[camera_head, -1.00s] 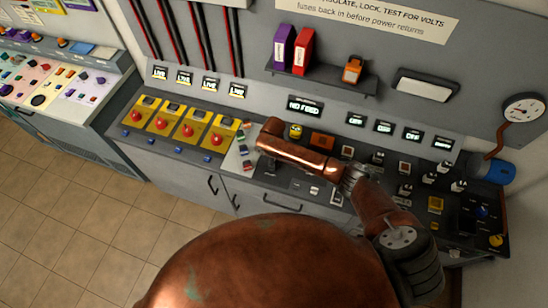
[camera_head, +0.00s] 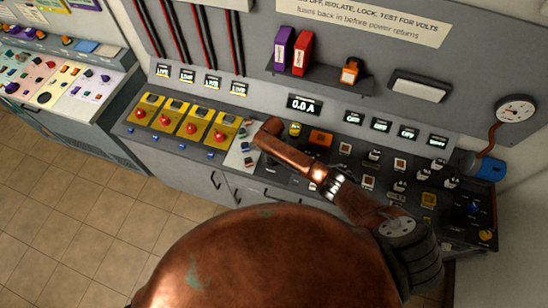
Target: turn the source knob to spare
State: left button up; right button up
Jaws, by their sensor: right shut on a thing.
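My right arm reaches in from the lower right across the bench. My right gripper (camera_head: 266,132) is at its far end, shut, over the control panel between the yellow switch units and the small yellow round part. The source knob is hidden beneath the gripper and arm, so its pointer cannot be read. The display (camera_head: 304,104) above the panel reads "0.0 A". My left gripper is not in view.
Several yellow units with red buttons (camera_head: 181,120) line the bench left of my gripper. Small switches and a blue knob (camera_head: 474,208) fill the right side. A shelf (camera_head: 318,79) holds purple and red binders. A round gauge (camera_head: 515,109) hangs at right.

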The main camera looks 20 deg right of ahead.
dwell(0.4)
jog(key=o, duration=1.2)
jog(key=shift+c, duration=0.2)
jog(key=shift+r, duration=0.1)
notch_tip(320, 180, up, 12)
jog(key=shift+a, duration=0.15)
